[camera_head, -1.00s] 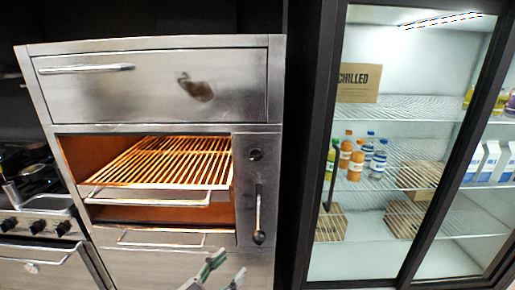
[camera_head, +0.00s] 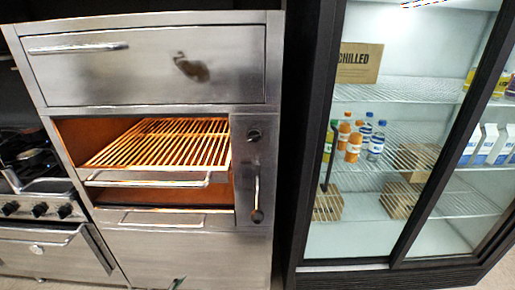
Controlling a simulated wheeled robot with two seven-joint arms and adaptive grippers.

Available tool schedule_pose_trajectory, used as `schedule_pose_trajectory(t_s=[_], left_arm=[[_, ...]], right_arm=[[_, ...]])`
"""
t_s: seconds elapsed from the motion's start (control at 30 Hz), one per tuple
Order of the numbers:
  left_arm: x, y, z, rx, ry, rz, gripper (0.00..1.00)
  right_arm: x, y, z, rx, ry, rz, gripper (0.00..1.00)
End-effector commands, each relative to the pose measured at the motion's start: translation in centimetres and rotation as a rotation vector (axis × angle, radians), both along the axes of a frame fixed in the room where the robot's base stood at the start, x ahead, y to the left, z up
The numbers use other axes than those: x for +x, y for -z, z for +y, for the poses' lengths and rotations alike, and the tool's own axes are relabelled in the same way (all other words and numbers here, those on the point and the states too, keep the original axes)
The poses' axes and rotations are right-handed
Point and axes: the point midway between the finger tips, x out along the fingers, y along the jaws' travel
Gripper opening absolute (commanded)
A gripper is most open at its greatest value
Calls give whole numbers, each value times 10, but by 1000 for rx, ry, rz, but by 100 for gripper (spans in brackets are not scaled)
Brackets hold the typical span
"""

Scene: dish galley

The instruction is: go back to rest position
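Only a small greenish fingertip of a gripper, probably my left gripper (camera_head: 177,283), shows at the bottom edge, in front of the lower panel of the steel grill unit (camera_head: 150,240). The rest of it is cut off below the picture, so its opening is hidden. No held object is visible. My other gripper is out of view.
The grill unit has an open bay with a glowing rack (camera_head: 160,145) and a lever (camera_head: 257,195). A stove (camera_head: 45,208) stands at left. At right is a glass-door fridge (camera_head: 385,268) with bottles (camera_head: 354,147), cartons (camera_head: 487,144) and a "CHILLED" box (camera_head: 359,62).

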Motion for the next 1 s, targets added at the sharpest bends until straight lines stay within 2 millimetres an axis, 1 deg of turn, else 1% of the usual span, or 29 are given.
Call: schedule_pose_trajectory(t_s=[0.03, 0.1, 0.27, 0.4, 0.47, 0.57, 0.7, 0.87, 0.97, 1.0], left_arm=[[-4, 18, 14, 21, -21, 28, 58], [-11, 42, 31, 50, -48, 64, 58], [-31, 92, 70, 108, -106, 150, 58], [-54, 134, 102, 152, -157, 226, 58], [-66, 152, 114, 167, -179, 261, 58], [-87, 179, 134, 192, -215, 319, 58], [-121, 216, 158, 220, -265, 401, 58], [-166, 255, 179, 241, -323, 497, 58], [-197, 277, 188, 250, -358, 559, 58], [-210, 286, 191, 252, -371, 584, 58]], right_arm=[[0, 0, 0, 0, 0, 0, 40], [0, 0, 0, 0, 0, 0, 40], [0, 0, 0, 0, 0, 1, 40], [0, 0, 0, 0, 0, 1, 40], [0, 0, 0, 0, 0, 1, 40], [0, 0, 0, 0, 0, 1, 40], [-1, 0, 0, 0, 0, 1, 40], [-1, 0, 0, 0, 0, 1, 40], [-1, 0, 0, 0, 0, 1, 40], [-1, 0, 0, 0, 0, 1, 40]])
